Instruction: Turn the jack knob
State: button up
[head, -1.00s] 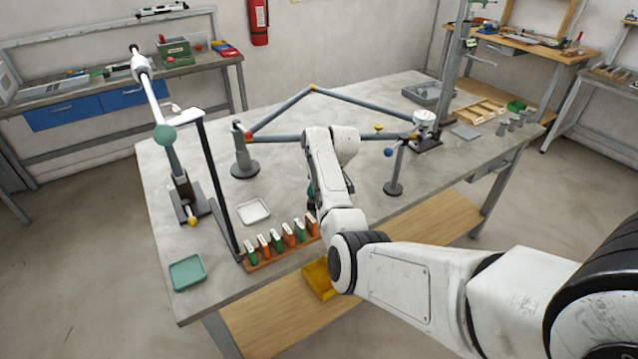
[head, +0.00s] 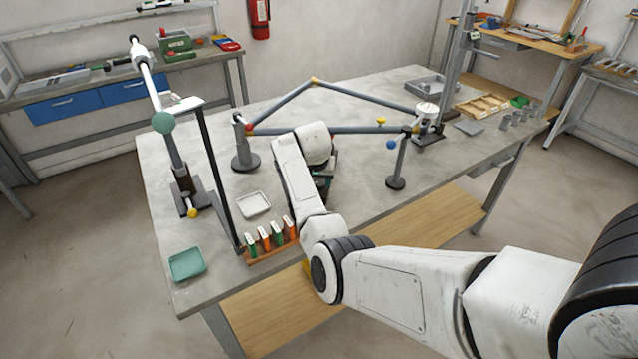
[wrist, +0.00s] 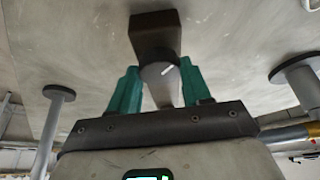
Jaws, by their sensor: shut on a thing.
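The jack knob (wrist: 158,74) is a grey round knob with a white line mark on its face, in the wrist view. It sits against a dark brown block (wrist: 155,35). My gripper (wrist: 159,70) has its two teal fingers on either side of the knob and is shut on it. The white mark points up and to the right in that view. In the head view my arm hides the knob and the fingertips.
A grey bar frame (head: 285,107) rests on posts, including a left post (head: 242,150) and a right post (head: 396,165). A book rack (head: 272,250), a white tray (head: 254,205) and a green tray (head: 187,265) stand on the left. The table's right front is clear.

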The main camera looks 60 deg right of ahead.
jog(key=m+b, duration=0.1)
jog(key=m+g+b, duration=0.1)
jog(key=m, duration=0.1)
jog(key=m+b, duration=0.1)
jog(key=shift+w+f+m+g+b, duration=0.15)
jog(key=shift+f+m+g+b, duration=0.15)
jog(key=shift+g+b, duration=0.1)
jog(key=m+b, duration=0.2)
jog(key=m+g+b, duration=0.1)
jog(key=m+b, duration=0.1)
jog(key=b, duration=0.1)
jog(key=shift+w+m+g, duration=0.1)
jog(key=shift+m+g, duration=0.2)
jog(key=m+b, duration=0.2)
jog(key=m+g+y+b, duration=0.1)
jog(key=m+b, duration=0.1)
jog(key=b, duration=0.1)
jog(key=shift+w+y, duration=0.1)
jog(key=shift+y, duration=0.2)
jog(key=m+b, duration=0.1)
jog(key=b, duration=0.1)
jog(key=m+g+y+b, duration=0.1)
jog(key=m+b, duration=0.1)
jog(key=shift+d+r+m, duration=0.1)
jog(key=shift+r+m, duration=0.1)
jog(key=shift+m, duration=0.1)
jog(key=o, duration=1)
jog(key=shift+r, duration=0.1)
jog(key=shift+o, duration=0.2)
jog(key=shift+r, duration=0.15)
